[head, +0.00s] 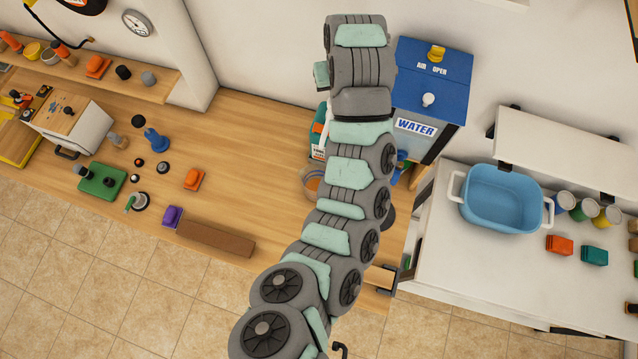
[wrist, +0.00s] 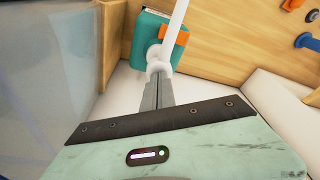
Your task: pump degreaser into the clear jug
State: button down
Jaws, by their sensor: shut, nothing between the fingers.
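The degreaser bottle (head: 318,134), teal with a white pump top, stands near the wall at the back of the wooden counter, partly hidden by my arm. In the wrist view the teal bottle (wrist: 148,32) shows with its white pump (wrist: 160,58) and long spout. My gripper (wrist: 158,84) is shut and empty, its fingertips right at the pump's head; I cannot tell whether they touch. In the head view my arm hides the gripper. A clear jug (head: 308,186) seems to stand just in front of the bottle, mostly hidden behind my arm.
A blue-topped water dispenser (head: 432,92) stands close right of the bottle. A blue basin (head: 502,198) is on the white counter at right. Small objects, a green tray (head: 101,183) and a brown block (head: 215,239) lie on the left counter. The counter's middle is clear.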

jog(key=shift+f+b, duration=0.35)
jog(key=shift+f, duration=0.6)
jog(key=shift+r, duration=0.2)
jog(key=shift+r+p, duration=0.8)
jog(key=shift+r, duration=0.85)
